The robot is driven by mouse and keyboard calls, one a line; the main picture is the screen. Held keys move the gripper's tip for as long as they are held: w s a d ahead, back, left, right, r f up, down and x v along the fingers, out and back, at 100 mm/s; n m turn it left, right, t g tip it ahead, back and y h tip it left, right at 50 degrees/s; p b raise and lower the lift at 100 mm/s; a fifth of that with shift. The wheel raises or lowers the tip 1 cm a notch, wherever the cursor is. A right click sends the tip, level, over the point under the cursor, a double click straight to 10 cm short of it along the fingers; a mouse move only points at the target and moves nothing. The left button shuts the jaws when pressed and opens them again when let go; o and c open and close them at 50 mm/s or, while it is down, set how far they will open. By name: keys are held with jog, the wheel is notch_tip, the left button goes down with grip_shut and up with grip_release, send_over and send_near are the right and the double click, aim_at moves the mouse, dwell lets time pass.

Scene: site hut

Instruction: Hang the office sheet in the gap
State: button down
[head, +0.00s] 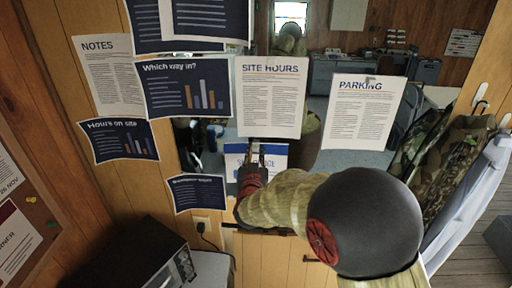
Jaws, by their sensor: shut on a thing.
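The office sheet (277,161) is white with a blue band and large blue lettering, partly covered by my gripper. My gripper (257,148) is shut on this sheet, just below the SITE HOURS sheet (271,105). My wrist and forearm hide part of the space to the lower right. The PARKING sheet (361,112) hangs to the right, with a narrow bare strip between it and SITE HOURS. The held sheet's distance from the surface behind it cannot be told.
Dark chart sheets (187,87), a NOTES sheet (108,75) and a small dark sheet (197,194) crowd the left. A black appliance (130,262) stands lower left, near a wall socket (202,226). Camouflage clothing (455,155) hangs at right.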

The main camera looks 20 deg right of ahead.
jog(key=shift+r, duration=0.15)
dwell(0.5)
jog(key=c, duration=1.6)
grip_release()
jog(key=shift+s+f, duration=0.1)
jog(key=shift+f, duration=0.1)
